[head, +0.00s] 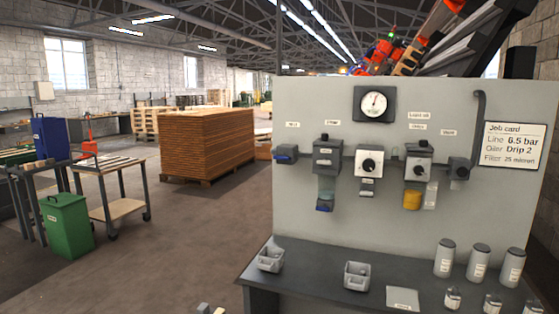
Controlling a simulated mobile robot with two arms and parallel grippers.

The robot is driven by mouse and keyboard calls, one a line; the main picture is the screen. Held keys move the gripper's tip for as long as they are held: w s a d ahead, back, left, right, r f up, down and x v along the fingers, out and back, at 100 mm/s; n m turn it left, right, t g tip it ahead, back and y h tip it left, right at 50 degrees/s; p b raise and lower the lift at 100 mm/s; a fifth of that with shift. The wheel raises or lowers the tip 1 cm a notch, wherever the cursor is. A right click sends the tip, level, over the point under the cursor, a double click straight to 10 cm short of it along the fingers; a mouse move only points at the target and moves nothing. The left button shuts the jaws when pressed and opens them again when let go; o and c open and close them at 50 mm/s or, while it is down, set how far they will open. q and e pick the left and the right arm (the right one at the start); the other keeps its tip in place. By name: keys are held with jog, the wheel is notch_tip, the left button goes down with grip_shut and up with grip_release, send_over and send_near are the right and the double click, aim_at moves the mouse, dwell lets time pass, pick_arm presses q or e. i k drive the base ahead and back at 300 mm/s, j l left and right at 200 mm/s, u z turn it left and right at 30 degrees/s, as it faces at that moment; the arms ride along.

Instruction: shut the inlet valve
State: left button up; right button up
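The inlet valve is most likely the small blue-handled valve (286,153) at the left end of the pipe row on the grey panel. The small label above it is too blurred to read surely. Its blue handle seems to lie roughly level, but I cannot tell whether it is open or shut. No gripper is at the valve. Two small grey pieces at the bottom edge look like the fingertips of my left gripper (212,310), well below and left of the valve. The rest of it is out of frame. My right gripper is not in view.
The panel (310,220) also carries a gauge (375,104), a filter bowl (325,194), a regulator dial (369,164), a yellow oiler bowl (412,199) and a job card (513,149). Grey trays (357,276) and canisters (479,262) stand on the dark bench (310,262) below.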

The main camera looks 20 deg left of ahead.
aim_at(282, 158)
jog(key=i+j, duration=0.25)
jog(key=i, duration=0.2)
jog(key=i+j, duration=0.2)
jog(key=i, duration=0.2)
